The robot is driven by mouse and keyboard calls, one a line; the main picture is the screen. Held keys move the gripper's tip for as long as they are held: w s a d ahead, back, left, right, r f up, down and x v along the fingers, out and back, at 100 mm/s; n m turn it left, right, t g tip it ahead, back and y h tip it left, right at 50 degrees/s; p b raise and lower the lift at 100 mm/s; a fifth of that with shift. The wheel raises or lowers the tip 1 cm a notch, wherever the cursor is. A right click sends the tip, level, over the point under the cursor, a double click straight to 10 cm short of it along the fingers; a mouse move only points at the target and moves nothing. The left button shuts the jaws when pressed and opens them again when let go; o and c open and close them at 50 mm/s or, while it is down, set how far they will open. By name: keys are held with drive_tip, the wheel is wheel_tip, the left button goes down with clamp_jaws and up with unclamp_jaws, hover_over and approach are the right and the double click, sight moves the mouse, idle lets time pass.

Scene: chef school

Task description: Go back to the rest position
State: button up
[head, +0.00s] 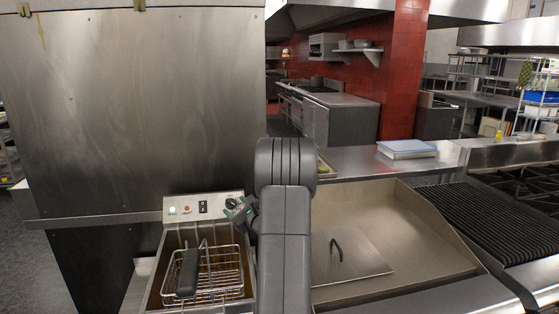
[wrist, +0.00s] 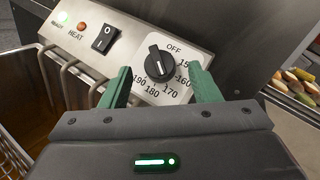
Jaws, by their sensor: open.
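My gripper (head: 240,212) is in front of the deep fryer's control panel (head: 188,207) in the head view. In the wrist view my gripper (wrist: 163,84) is open, with its two green fingers apart. The black temperature knob (wrist: 159,63) shows between and beyond the fingers, with its white pointer up and left near OFF. No contact with the knob is visible. In the head view the knob (head: 232,202) is partly covered by the gripper.
A wire fry basket (head: 222,268) with a dark handle sits in the fryer below my gripper. A flat griddle (head: 420,235) with a square lid (head: 345,255) lies to the right. A food tray (wrist: 297,90) is near the panel's right side. A steel wall (head: 130,110) stands at left.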

drive_tip(key=shift+x, duration=1)
drive_tip(key=shift+s+m+p, duration=0.15)
drive_tip(key=shift+m+p, duration=0.15)
drive_tip(key=shift+m, duration=0.1)
